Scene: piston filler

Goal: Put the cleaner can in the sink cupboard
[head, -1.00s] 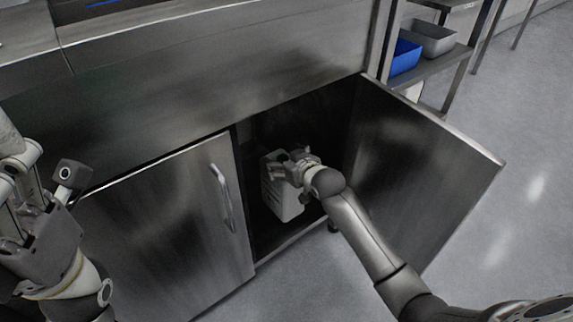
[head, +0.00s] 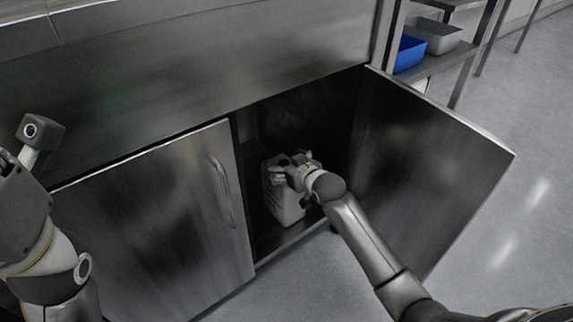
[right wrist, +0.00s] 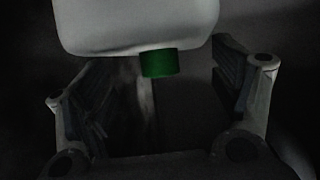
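The cleaner can (head: 283,205), a pale jug, stands upright inside the open right half of the sink cupboard (head: 300,110). Its white body (right wrist: 135,22) and green cap (right wrist: 158,62) show in the right wrist view. My right gripper (head: 287,172) is at the top of the can. In the right wrist view its fingers (right wrist: 155,92) are spread apart, with the cap between them and visible gaps on both sides.
The right cupboard door (head: 440,165) stands wide open, to the right of my right arm. The left door (head: 150,220) is shut and has a bar handle (head: 221,190). A shelf rack with a blue bin (head: 408,52) and a grey bin (head: 437,36) stands at the back right.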

